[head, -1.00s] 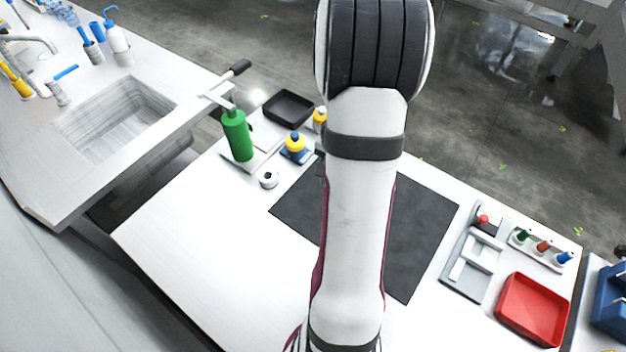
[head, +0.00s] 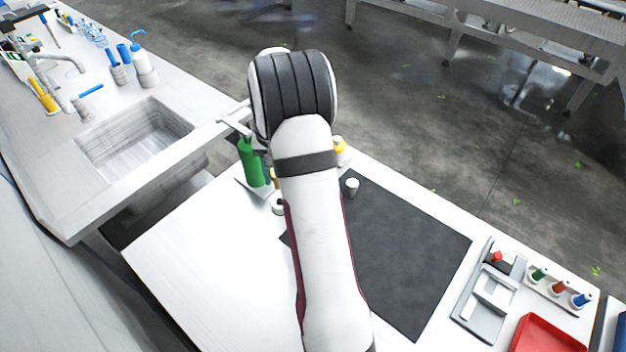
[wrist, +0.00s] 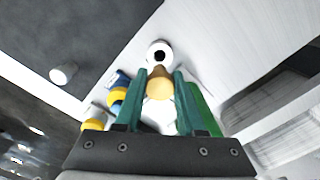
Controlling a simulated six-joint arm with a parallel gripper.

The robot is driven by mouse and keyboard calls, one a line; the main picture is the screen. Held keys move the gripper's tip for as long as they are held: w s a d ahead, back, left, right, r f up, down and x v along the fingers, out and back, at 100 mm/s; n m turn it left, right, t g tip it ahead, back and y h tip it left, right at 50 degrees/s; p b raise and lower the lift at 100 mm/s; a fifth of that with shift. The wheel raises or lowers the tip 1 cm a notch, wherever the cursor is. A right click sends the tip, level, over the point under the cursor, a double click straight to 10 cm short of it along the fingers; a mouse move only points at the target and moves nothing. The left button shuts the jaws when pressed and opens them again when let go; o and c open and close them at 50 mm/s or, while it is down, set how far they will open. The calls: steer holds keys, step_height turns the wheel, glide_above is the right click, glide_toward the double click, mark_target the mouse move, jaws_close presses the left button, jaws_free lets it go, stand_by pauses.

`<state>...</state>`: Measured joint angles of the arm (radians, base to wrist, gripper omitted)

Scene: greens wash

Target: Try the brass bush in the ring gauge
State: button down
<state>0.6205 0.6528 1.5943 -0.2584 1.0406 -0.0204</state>
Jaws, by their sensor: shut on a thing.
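In the wrist view my gripper (wrist: 159,74) has its two green fingers closed on the brass bush (wrist: 160,88), a tan-gold piece. The ring gauge (wrist: 160,53), a white ring with a dark round hole, lies just beyond the fingertips. The bush is outside the hole and overlaps the ring's near edge in the picture; I cannot tell whether they touch. In the head view the ring gauge (head: 277,204) is partly covered by my arm, which also hides my gripper and the bush.
A green bottle (head: 252,165) stands close left of my arm. Yellow-topped containers (wrist: 118,97) are near the gauge. A small pale cylinder (head: 352,186) stands on the dark mat (head: 405,250). A grey fixture (head: 488,300) and red tray (head: 548,338) are at right. The white front-left tabletop is clear.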

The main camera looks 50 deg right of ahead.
stand_by(0.3)
steer(key=shift+f, duration=2.5)
steer(key=shift+f, duration=1.15)
stand_by(0.5)
steer(key=shift+c, duration=2.2)
jaws_free()
steer(key=shift+r, duration=0.1)
